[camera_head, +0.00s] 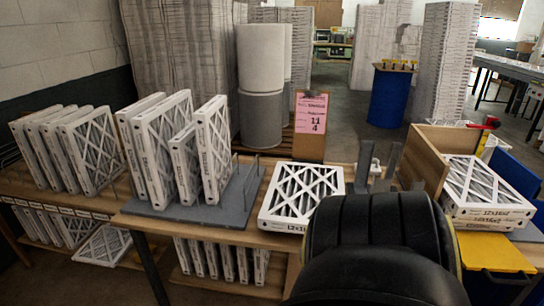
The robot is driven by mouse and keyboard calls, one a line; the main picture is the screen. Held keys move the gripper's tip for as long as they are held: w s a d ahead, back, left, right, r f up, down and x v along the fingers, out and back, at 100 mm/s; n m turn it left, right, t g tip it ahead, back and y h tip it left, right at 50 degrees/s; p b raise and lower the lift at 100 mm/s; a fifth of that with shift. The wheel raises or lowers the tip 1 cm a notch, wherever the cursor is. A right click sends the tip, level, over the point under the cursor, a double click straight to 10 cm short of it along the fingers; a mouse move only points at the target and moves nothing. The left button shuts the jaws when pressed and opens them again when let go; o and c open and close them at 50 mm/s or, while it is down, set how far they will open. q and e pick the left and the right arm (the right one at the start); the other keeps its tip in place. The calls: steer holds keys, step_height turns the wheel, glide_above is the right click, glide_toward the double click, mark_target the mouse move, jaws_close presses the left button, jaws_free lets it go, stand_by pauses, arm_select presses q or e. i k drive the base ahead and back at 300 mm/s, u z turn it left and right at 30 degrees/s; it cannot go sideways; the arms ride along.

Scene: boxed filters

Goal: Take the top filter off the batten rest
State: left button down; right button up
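A stack of white-framed filters (487,190) lies flat at the right beside an upright wooden board. The top one shows a diagonal lattice face and a "12x16x2" label. Another flat filter (301,196) lies on the table in the middle, labelled on its front edge. I cannot tell for certain which of them rests on battens, as their undersides are hidden. A large black link of my arm fills the bottom middle and hides the table between them. Neither gripper can be made out.
Upright filters (213,150) stand on a grey base at left, with more (93,150) further left. Grey uprights (394,160) rise behind my arm. A wooden board (424,157) stands left of the stack. A pink sign (310,118) stands behind the table.

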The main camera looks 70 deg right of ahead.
mark_target(295, 190)
steer(key=i, duration=1.15)
steer(key=z, duration=2.2)
